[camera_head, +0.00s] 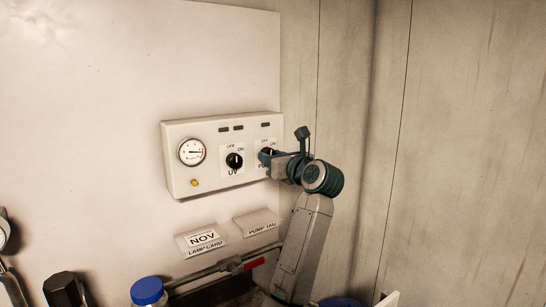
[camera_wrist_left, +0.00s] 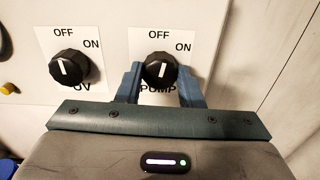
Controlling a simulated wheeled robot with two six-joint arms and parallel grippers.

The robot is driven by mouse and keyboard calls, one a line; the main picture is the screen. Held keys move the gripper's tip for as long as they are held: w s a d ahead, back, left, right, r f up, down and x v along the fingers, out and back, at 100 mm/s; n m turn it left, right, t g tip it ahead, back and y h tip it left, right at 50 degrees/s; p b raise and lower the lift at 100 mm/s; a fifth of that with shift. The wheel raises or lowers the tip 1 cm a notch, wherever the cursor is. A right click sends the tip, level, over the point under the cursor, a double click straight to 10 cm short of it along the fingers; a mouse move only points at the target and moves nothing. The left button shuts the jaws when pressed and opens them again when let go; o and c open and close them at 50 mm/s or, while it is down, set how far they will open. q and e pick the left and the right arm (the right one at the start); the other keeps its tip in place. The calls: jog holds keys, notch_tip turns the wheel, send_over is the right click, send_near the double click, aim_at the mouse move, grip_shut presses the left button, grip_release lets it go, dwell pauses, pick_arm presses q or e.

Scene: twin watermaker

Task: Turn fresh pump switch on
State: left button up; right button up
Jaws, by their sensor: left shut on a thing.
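The pump switch is a black rotary knob (camera_wrist_left: 160,70) with a white pointer line, on a plate marked OFF, ON and PUMP. In the wrist view its pointer stands near upright, towards OFF rather than ON. My left gripper (camera_head: 266,157) reaches the right end of the white control box (camera_head: 213,183). Its blue fingers stand either side of the pump knob, shut on it, and also show in the left wrist view (camera_wrist_left: 160,84). In the head view the fingers partly hide the knob and its label. My right gripper is not in view.
A similar UV knob (camera_head: 234,161) sits left of the pump knob, with a round gauge (camera_head: 192,152) and a yellow light (camera_head: 194,183) further left. Paper labels (camera_head: 201,240), a pipe with a red handle (camera_head: 253,264) and a blue-capped bottle (camera_head: 148,292) are below.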

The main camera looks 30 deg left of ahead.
pick_arm(q)
jog(key=shift+r+m+g+p, duration=0.1)
jog(key=shift+m+g+p, duration=0.2)
jog(key=shift+m+p, duration=3.3)
jog(key=m+b, duration=0.2)
jog(key=shift+m, duration=0.3)
jog(key=o, duration=1)
jog(key=shift+w+d, duration=0.1)
jog(key=b+v, duration=0.5)
jog(key=v, duration=0.6)
